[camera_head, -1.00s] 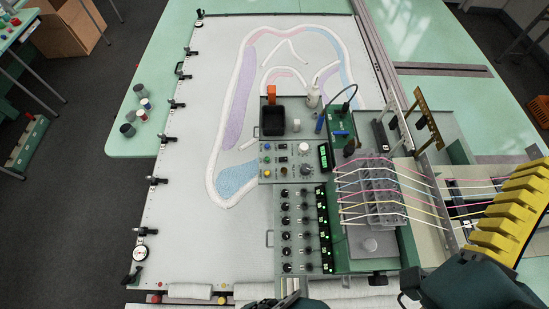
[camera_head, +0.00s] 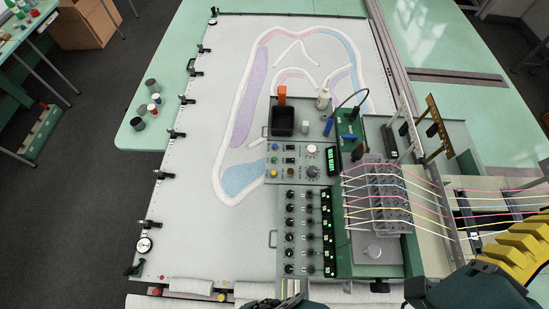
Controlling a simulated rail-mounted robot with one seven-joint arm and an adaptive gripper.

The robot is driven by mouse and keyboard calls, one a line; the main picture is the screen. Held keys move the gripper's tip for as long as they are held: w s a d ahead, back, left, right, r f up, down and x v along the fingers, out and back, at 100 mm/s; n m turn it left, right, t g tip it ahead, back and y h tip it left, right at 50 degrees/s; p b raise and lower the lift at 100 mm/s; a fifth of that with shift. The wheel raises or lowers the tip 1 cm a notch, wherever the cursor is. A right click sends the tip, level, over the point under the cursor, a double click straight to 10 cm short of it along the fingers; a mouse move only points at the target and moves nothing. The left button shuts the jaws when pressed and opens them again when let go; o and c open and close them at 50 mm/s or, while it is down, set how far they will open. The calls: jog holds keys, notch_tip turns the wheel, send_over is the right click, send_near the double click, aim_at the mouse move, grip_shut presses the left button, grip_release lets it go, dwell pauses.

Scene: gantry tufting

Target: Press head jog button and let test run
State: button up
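The tufting head's grey control panel (camera_head: 301,181) sits over the white cloth in the middle of the view. On its left side are a blue button (camera_head: 275,147), a green button (camera_head: 274,160) and a yellow button (camera_head: 273,174). Small black switches and a pale knob (camera_head: 312,150) are beside them, and a green-lit display (camera_head: 333,160) is at the right. The labels are too small to read, so I cannot tell which is the head jog button. My gripper (camera_head: 291,289) shows only partly at the bottom edge, below and apart from the panel; its opening is unclear.
A lower panel (camera_head: 272,213) with rows of black knobs and green lights lies between my gripper and the buttons. Coloured yarns run right from the grey yarn block (camera_head: 376,199) towards a yellow ribbed part (camera_head: 515,250). White cloth (camera_head: 205,240) is clear at the left.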

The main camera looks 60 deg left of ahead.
grip_shut()
dwell(1.0)
